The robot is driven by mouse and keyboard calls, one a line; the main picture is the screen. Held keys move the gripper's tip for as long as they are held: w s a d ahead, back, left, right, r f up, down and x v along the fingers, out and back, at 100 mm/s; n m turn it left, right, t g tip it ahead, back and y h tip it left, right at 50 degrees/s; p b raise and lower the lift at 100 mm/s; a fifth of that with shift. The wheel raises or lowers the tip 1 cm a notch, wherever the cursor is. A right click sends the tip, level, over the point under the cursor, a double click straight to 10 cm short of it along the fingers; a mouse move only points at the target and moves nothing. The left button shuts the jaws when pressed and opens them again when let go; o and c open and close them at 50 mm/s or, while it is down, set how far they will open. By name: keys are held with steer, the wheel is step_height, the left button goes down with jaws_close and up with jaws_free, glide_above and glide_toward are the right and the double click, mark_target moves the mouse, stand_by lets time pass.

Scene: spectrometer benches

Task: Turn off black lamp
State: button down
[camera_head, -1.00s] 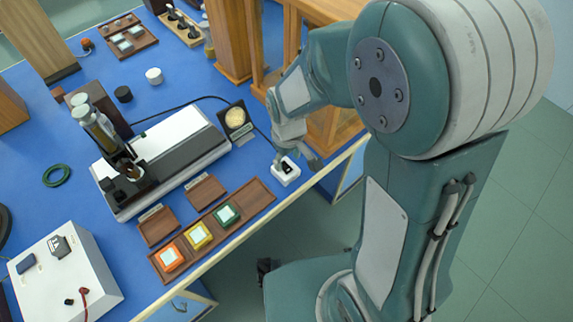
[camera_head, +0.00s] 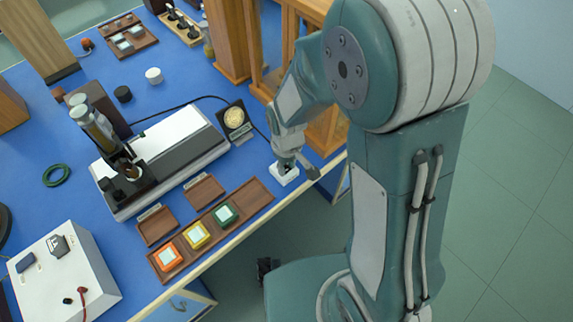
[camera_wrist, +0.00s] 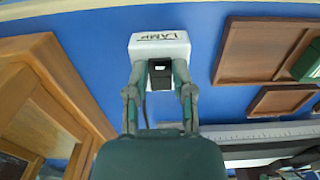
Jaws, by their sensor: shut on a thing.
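A white switch box (camera_head: 284,176) labelled LAMP sits on the blue table near its front edge; it also shows in the wrist view (camera_wrist: 158,45). A black switch (camera_wrist: 160,75) is on the box. My gripper (camera_head: 287,160) is down at the box, and in the wrist view its two fingers (camera_wrist: 160,82) close around the black switch. The switch's on or off position is not clear. The black lamp (camera_head: 224,112) with a round pale-yellow face stands left of and behind the box. A dark cable runs from the lamp's side toward the box.
Wooden trays with orange, yellow and green blocks (camera_head: 197,235) lie left of the box. A grey-white spectrometer bench (camera_head: 165,160) stands further left. Wooden posts (camera_head: 232,45) rise close behind my gripper. The table's front edge is close.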

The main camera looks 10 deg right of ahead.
steer(key=shift+s+f, duration=0.1)
steer(key=shift+g+h, duration=0.8)
steer(key=shift+g, duration=0.4)
steer(key=shift+c, duration=2.4)
jaws_free()
steer(key=shift+w, duration=0.2)
steer(key=shift+a+r, duration=0.1)
steer(key=shift+r, duration=0.15)
steer(key=shift+w+a+r, duration=0.1)
steer(key=shift+w+r, duration=0.05)
steer(key=shift+r, duration=0.15)
steer(key=v, duration=1.1)
